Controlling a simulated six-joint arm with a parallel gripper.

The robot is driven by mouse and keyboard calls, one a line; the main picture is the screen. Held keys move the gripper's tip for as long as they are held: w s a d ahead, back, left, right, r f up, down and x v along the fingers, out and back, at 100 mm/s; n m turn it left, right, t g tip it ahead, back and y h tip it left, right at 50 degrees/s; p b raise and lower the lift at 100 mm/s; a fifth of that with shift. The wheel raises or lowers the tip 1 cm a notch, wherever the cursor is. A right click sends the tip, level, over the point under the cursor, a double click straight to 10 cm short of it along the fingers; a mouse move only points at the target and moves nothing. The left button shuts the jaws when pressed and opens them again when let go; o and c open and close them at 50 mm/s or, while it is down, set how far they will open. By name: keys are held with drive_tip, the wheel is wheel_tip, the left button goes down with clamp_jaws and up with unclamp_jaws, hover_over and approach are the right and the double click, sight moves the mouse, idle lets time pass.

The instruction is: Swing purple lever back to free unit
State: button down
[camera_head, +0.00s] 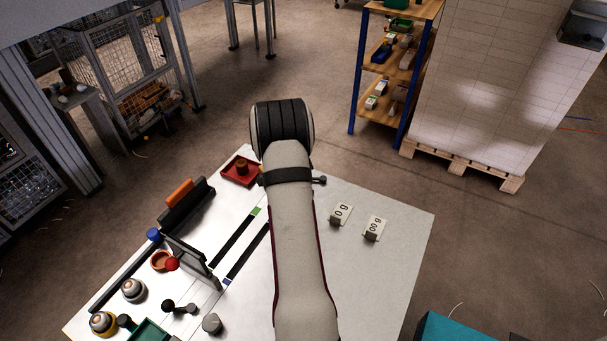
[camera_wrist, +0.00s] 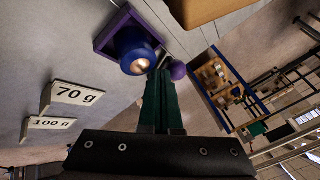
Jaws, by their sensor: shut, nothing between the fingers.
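In the wrist view, a purple ball knob (camera_wrist: 178,70), which looks like the lever's end, sits just right of my gripper's tips (camera_wrist: 163,74). I cannot tell whether they touch. The lever's arm is mostly hidden. My gripper's dark green fingers are shut together and empty. Left of the tips, a round blue unit (camera_wrist: 136,57) with a shiny metal centre sits at a purple square frame (camera_wrist: 103,42). In the head view my arm hides the gripper and this frame. A small dark knob (camera_head: 321,180) sticks out right of my arm; its colour is unclear.
Label stands reading 70 g (camera_wrist: 75,95) and 100 g (camera_wrist: 50,124) stand left of my gripper. A tan block (camera_wrist: 195,9) is at the wrist view's top. A red tray (camera_head: 230,174) and other fixtures occupy the table's left; its right front (camera_head: 375,275) is clear.

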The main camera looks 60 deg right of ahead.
drive_tip(key=shift+w+d+m+g, duration=0.15)
drive_tip(key=shift+w+m+g, duration=0.15)
drive_tip(key=shift+m, duration=0.2)
drive_tip(key=m, duration=0.1)
drive_tip(key=w+d+m+g, duration=0.1)
drive_tip(key=m, duration=0.1)
drive_tip(key=shift+w+d+m+g+y, duration=0.2)
drive_tip(key=shift+w+m+g+y, duration=0.1)
drive_tip(key=shift+g, duration=0.1)
drive_tip(key=shift+w+d, duration=0.25)
drive_tip(key=shift+d, duration=0.2)
drive_tip(key=shift+w+d, duration=0.2)
drive_tip(key=shift+d, duration=0.25)
drive_tip(key=shift+w+d, duration=0.1)
drive_tip(key=shift+d, duration=0.5)
drive_tip(key=w+a+r, duration=0.3)
drive_tip(key=w+r, duration=0.1)
drive_tip(key=r, duration=0.4)
drive_tip(key=shift+w+a+r, duration=0.15)
drive_tip(key=shift+w+a, duration=0.05)
drive_tip(key=shift+a, duration=0.15)
